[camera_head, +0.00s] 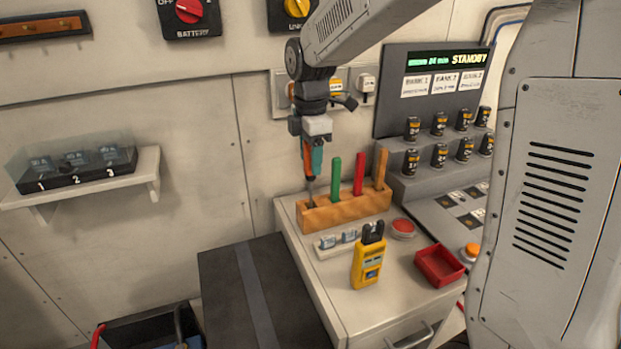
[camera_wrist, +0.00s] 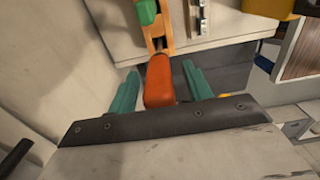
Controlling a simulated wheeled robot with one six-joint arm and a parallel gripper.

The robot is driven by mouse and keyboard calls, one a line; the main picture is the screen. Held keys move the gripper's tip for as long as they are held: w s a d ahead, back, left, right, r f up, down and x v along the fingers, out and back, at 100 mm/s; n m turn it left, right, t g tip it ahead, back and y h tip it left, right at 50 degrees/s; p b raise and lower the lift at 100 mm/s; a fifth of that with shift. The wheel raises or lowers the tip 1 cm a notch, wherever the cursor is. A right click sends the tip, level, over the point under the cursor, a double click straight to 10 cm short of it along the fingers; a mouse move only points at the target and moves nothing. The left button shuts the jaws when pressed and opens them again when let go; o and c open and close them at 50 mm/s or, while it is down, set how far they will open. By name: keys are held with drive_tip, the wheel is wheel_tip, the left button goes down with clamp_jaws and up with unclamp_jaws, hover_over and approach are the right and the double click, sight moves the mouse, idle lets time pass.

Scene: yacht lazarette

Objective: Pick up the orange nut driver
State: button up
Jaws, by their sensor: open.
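The orange nut driver (camera_wrist: 159,80) stands upright in the left end of the wooden block (camera_head: 345,207), its shaft down in the block. In the head view its orange handle (camera_head: 308,160) shows beside a teal finger. My gripper (camera_head: 312,160) is above the block's left end with its teal fingers pointing down around the handle. In the wrist view the orange handle lies between the two open fingers (camera_wrist: 160,90), with a gap visible on each side. The green driver (camera_head: 336,180), the red driver (camera_head: 359,173) and another orange-brown handle (camera_head: 380,168) stand in the same block.
A yellow meter (camera_head: 368,262), a red tray (camera_head: 439,264) and a round red-topped container (camera_head: 403,228) stand on the counter in front of the block. A charger rack with several batteries (camera_head: 438,125) is to the right. The wall is close behind.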

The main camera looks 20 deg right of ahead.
drive_tip(key=shift+f, duration=0.15)
clamp_jaws()
wheel_tip(320, 180, up, 10)
drive_tip(key=shift+r, duration=0.1)
idle(0.5)
drive_tip(key=c, duration=1.1)
unclamp_jaws()
